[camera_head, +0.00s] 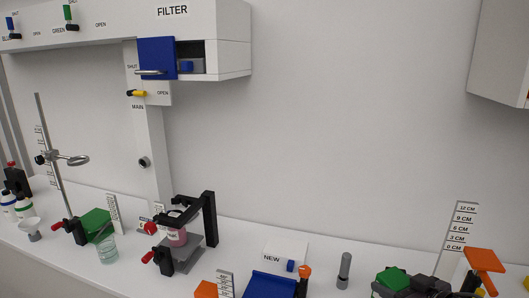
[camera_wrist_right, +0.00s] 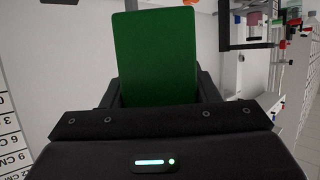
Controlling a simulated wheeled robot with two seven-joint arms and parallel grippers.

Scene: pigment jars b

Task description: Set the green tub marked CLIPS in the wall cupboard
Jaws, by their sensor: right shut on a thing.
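A green tub (camera_wrist_right: 157,58) fills the middle of the right wrist view, between the dark fingers of my right gripper (camera_wrist_right: 157,92). I see a plain green face and no CLIPS marking. In the head view the green tub (camera_head: 393,278) shows small at the bottom right, with my dark right gripper (camera_head: 412,284) around it, low over the bench side. A white wall cupboard (camera_head: 500,55) is cut off by the top right edge of the head view. Its inside is hidden. My left gripper is not in view.
A height scale (camera_head: 461,228) and an orange-topped item (camera_head: 484,261) stand close to my right gripper. A grey cylinder (camera_head: 344,270), a NEW box (camera_head: 284,252) and a black press (camera_head: 187,235) stand to the left. The wall below the cupboard is bare.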

